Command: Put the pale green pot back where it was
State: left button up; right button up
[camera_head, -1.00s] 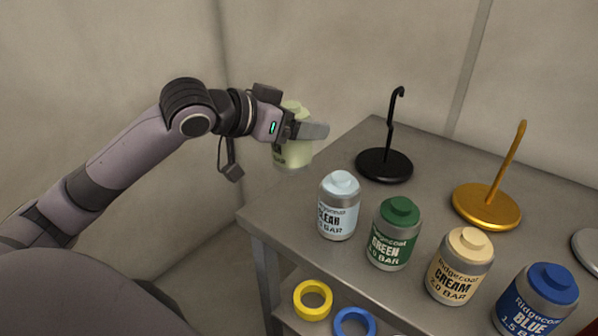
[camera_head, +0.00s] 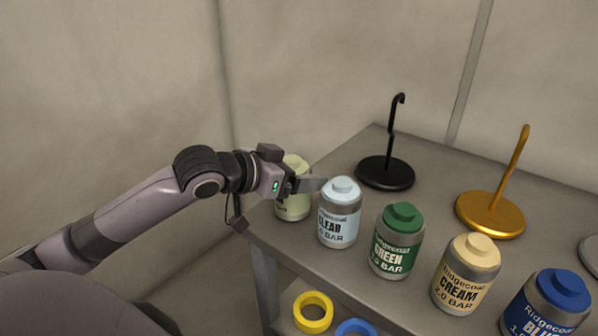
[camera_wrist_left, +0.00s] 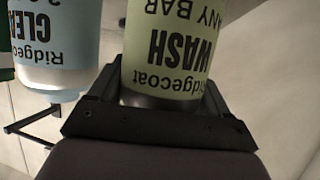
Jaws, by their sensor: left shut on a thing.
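The pale green pot (camera_head: 292,206) is upright at the left end of the row of pots, at the table's left corner. In the left wrist view the pale green pot (camera_wrist_left: 170,50) shows a label reading "WASH ANY BAR". My left gripper (camera_head: 300,186) is shut on it, with a finger on either side. I cannot tell whether its base touches the table top. The light blue "CLEAR" pot (camera_head: 339,212) stands close on its right, and it also shows in the left wrist view (camera_wrist_left: 55,40). My right gripper is not in view.
Green (camera_head: 397,241), cream (camera_head: 465,274) and blue (camera_head: 545,305) pots continue the row on the grey table (camera_head: 440,165). A black hook stand (camera_head: 386,172) and a gold one (camera_head: 490,214) stand behind. Yellow (camera_head: 313,312) and blue (camera_head: 356,328) rings lie on a lower shelf.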

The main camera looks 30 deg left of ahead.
pick_arm(q)
jog(key=o, duration=1.4)
jog(key=shift+f, duration=0.1)
jog(key=shift+c, duration=0.2)
jog(key=v, duration=1.2)
